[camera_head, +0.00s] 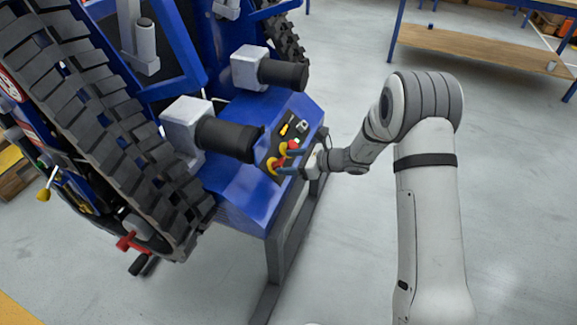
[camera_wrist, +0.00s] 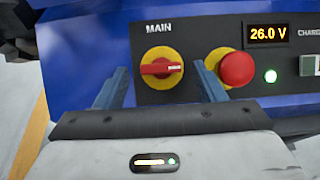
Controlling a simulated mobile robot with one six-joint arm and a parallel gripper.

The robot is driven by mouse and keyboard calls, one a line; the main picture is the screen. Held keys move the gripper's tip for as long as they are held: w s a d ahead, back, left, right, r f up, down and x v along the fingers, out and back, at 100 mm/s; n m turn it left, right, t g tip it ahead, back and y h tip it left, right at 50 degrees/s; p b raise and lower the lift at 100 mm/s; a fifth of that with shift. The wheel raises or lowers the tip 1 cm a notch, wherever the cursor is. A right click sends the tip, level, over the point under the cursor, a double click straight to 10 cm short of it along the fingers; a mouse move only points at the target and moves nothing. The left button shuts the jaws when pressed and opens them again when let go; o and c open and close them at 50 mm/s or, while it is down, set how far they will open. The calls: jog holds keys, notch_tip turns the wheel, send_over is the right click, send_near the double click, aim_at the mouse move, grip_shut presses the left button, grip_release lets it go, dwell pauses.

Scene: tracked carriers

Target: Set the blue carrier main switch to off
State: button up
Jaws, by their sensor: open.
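In the wrist view, the main switch (camera_wrist: 162,68) is a red rotary knob on a yellow disc under the label MAIN. Its handle lies about horizontal, with a pale mark at its right end. My gripper (camera_wrist: 160,85) is open, one finger left of the switch and the other right of it, between the switch and a red button. I cannot tell whether the fingers touch the panel. In the head view, my gripper (camera_head: 283,160) is at the panel and partly covers it.
A red mushroom button (camera_wrist: 236,68) on yellow sits close right of the right finger. Two black cylinders on grey mounts (camera_head: 228,138) jut out near the panel.

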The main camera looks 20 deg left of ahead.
jog(key=shift+x, duration=1.4)
jog(key=shift+c, duration=0.4)
